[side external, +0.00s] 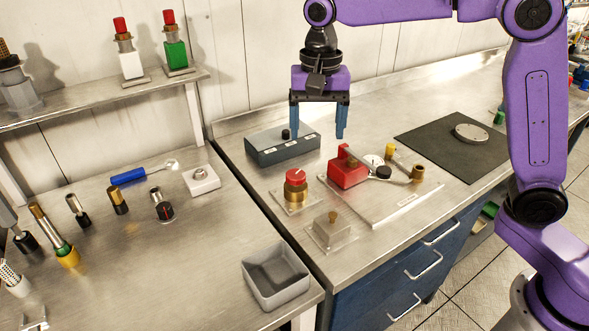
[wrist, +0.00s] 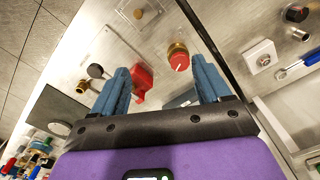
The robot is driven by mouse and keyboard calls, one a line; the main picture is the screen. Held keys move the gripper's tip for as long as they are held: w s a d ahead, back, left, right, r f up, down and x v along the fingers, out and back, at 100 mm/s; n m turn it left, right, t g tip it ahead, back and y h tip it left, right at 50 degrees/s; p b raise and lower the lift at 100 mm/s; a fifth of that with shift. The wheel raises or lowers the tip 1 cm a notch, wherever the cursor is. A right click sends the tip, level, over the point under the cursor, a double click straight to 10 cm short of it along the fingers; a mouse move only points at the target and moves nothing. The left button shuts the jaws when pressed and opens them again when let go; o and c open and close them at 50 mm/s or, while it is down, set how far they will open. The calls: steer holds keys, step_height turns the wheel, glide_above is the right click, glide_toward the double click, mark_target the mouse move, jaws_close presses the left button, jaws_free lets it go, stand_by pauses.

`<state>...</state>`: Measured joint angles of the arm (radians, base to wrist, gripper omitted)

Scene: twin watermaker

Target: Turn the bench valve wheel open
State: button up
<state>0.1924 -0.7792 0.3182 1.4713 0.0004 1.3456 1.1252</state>
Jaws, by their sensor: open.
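The bench valve (side external: 296,192) has a round red wheel (side external: 296,176) with a pale mark on top, over a brass body on a small clear plate. It stands upright near the left edge of the right-hand bench. In the wrist view the red wheel (wrist: 179,62) shows beyond and between my fingers, nearer the right one. My gripper (side external: 318,130) is open and empty, pointing down above the bench, apart from the valve and up behind it. Its two blue fingers also show in the wrist view (wrist: 161,75). Nothing hides the wheel.
A red block (side external: 347,173) with a lever and brass fitting stands right of the valve. A grey switch box (side external: 282,147) sits behind. A dark mat (side external: 455,150) lies right. A grey bin (side external: 275,275) stands on the left bench.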

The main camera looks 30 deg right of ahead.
mark_target(295, 175)
steer(key=w+m, duration=0.7)
steer(key=w, duration=0.2)
steer(key=f, duration=1.6)
steer(key=shift+d+f, duration=0.35)
steer(key=shift+d, duration=0.05)
steer(key=c, duration=1.1)
